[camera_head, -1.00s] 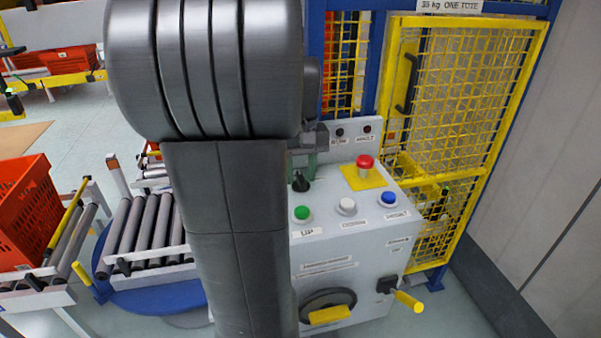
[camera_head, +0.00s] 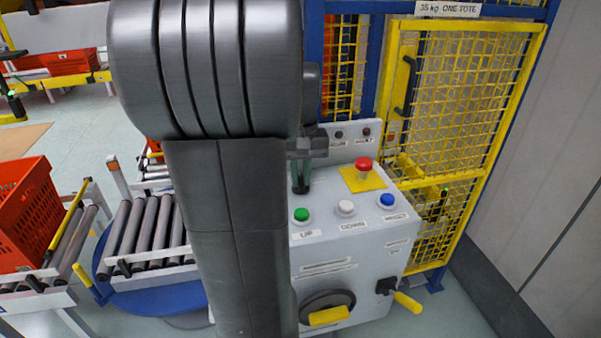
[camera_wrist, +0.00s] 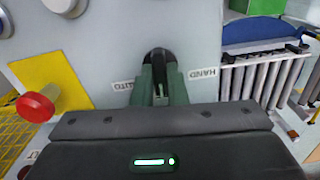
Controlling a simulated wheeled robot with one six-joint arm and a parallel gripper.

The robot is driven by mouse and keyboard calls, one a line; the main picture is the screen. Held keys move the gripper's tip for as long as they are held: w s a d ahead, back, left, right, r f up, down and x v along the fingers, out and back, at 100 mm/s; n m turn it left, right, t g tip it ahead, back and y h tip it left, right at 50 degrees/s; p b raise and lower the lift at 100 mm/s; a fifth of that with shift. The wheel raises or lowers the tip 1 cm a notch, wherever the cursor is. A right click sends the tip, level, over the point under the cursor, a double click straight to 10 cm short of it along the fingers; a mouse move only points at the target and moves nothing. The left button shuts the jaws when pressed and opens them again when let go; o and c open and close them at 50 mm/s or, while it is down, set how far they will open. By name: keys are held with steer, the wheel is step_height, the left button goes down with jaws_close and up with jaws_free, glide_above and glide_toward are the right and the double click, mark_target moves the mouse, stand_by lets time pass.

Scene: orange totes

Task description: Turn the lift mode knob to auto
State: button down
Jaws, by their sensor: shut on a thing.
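The lift mode knob (camera_wrist: 158,57) is a black rotary knob on the light grey control box (camera_head: 350,250). In the wrist view an AUTO label (camera_wrist: 122,86) lies to its left and a HAND label (camera_wrist: 203,73) to its right. My gripper (camera_wrist: 160,80) has its two green fingers shut on the knob, which they partly cover. The knob's pointing direction is hard to tell. In the head view my gripper (camera_head: 299,180) reaches down to the panel top, and the knob is mostly hidden there.
A red emergency button (camera_head: 363,164) on a yellow plate stands beside the knob. Green (camera_head: 301,215), white (camera_head: 346,208) and blue (camera_head: 387,200) buttons line the panel front. A yellow mesh gate (camera_head: 465,110) stands behind right. A roller conveyor (camera_head: 150,230) is at left.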

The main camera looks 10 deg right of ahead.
mark_target(301, 178)
steer(key=m+p, duration=0.2)
steer(key=m, duration=0.2)
steer(key=shift+r, duration=0.1)
steer(key=shift+m+p, duration=0.65)
steer(key=shift+m, duration=1.25)
steer(key=c, duration=1.4)
jaws_free()
steer(key=shift+c, duration=0.2)
step_height(301, 178, up, 14)
steer(key=shift+p, duration=0.3)
steer(key=shift+f, duration=0.3)
